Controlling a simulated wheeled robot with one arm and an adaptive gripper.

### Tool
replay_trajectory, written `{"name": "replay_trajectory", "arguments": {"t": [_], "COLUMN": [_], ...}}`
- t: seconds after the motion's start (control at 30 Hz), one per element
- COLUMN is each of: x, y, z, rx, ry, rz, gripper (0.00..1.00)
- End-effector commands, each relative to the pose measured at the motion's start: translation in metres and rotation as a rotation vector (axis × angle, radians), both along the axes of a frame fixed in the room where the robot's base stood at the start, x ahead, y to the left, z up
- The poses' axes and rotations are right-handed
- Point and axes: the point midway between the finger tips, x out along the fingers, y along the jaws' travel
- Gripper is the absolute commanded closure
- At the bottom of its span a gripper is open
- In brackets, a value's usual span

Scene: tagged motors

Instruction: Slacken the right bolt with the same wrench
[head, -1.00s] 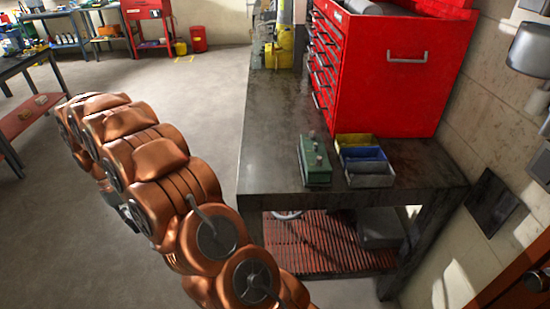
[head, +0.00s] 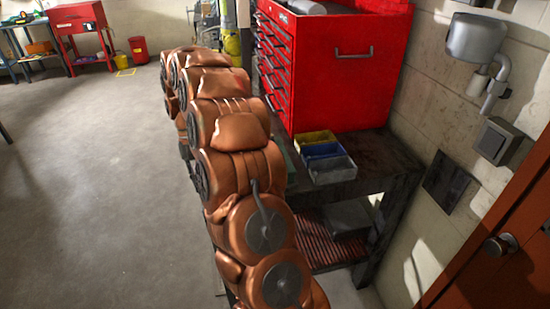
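No wrench and no bolt can be made out in the head view. My copper-coloured arm stretches up the middle of the picture, in front of the dark workbench (head: 385,160). My gripper cannot be picked out at the far end of the arm. A small green block (head: 297,168) on the bench is almost wholly hidden behind my arm, with only a sliver showing. What is on top of it is hidden.
Yellow (head: 312,137), blue (head: 322,150) and grey (head: 333,170) bins stand on the bench before a red tool cabinet (head: 345,88). A red door (head: 500,245) is at the right. The floor (head: 90,190) at left is clear. A red cart (head: 82,38) stands far back.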

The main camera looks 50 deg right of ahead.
Motion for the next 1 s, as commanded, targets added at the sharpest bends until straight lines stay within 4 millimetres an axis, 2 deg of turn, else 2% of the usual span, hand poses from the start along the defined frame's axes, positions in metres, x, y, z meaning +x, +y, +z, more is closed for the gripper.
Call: {"name": "replay_trajectory", "arguments": {"t": [0.03,0.2,0.43,0.6,0.7,1.0], "x": [-0.013,-0.057,-0.115,-0.141,-0.148,-0.15], "y": [-0.019,-0.071,-0.118,-0.133,-0.137,-0.137], "z": [0.008,0.032,0.059,0.068,0.07,0.054], "rx": [0.0,0.003,0.006,0.01,0.01,0.012], "ry": [-0.003,-0.001,-0.005,-0.001,0.001,0.004], "rz": [-0.063,-0.264,-0.487,-0.58,-0.603,-0.608], "gripper": [1.0,1.0,1.0,1.0,1.0,1.0]}}
